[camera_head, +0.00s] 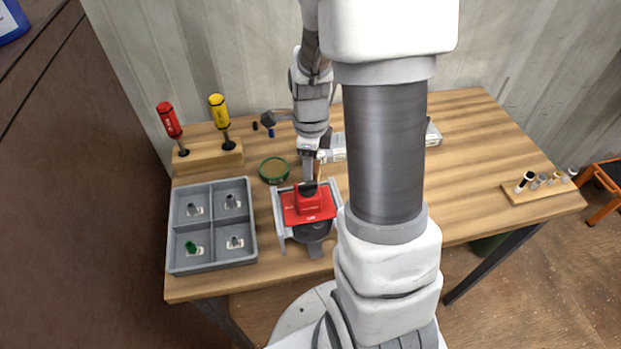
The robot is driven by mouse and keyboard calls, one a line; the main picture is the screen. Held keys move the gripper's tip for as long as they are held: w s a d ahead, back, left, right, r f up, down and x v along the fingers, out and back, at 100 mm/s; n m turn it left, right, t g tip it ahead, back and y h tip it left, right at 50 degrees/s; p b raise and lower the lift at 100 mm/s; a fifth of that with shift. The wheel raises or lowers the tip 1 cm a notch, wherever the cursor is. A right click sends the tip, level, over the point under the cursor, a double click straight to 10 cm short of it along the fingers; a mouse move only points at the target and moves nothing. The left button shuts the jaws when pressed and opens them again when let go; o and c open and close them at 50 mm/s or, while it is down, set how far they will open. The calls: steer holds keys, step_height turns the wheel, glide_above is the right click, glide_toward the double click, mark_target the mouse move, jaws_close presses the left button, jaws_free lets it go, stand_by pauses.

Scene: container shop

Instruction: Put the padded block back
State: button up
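A red block (308,203), which may be the padded block, lies in a light grey frame (279,220) with raised side rails near the table's front edge. It has a raised middle part and pale lettering. My gripper (309,182) points down just above the block's back part. Its fingers overlap the block in this view, so I cannot tell whether they touch or hold it. A dark rounded part (312,232) shows at the front of the frame.
A grey four-compartment tray (212,262) stands left of the frame. A green-rimmed round tin (274,170) sits close behind it. A wooden stand (207,158) holds red and yellow screwdrivers. A wooden rack (540,190) holds small vials at right. My arm hides the table's middle.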

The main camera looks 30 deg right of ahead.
steer(key=shift+f, duration=1.75)
steer(key=shift+f+b, duration=0.15)
steer(key=shift+b, duration=0.15)
steer(key=o, duration=1)
step_height(320, 180, up, 12)
steer(key=shift+r+p, duration=0.2)
steer(key=shift+p, duration=0.7)
steer(key=s+a+r+n+t, duration=0.2)
steer(key=s+a+r+n, duration=0.1)
steer(key=n, duration=0.5)
steer(key=s+a+r+n+t, duration=0.1)
steer(key=s+a+r+n, duration=0.3)
steer(key=n, duration=0.5)
steer(key=s+a+r+n+t, duration=0.2)
steer(key=s+a+r+n, duration=0.1)
steer(key=s+r+n, duration=0.2)
steer(key=shift+s+a+r+n+t, duration=0.15)
steer(key=shift+r+n, duration=0.35)
steer(key=shift+n, duration=0.45)
steer(key=shift+s+r+n+t, duration=0.15)
steer(key=shift+r+n, duration=0.3)
steer(key=shift+n, duration=0.5)
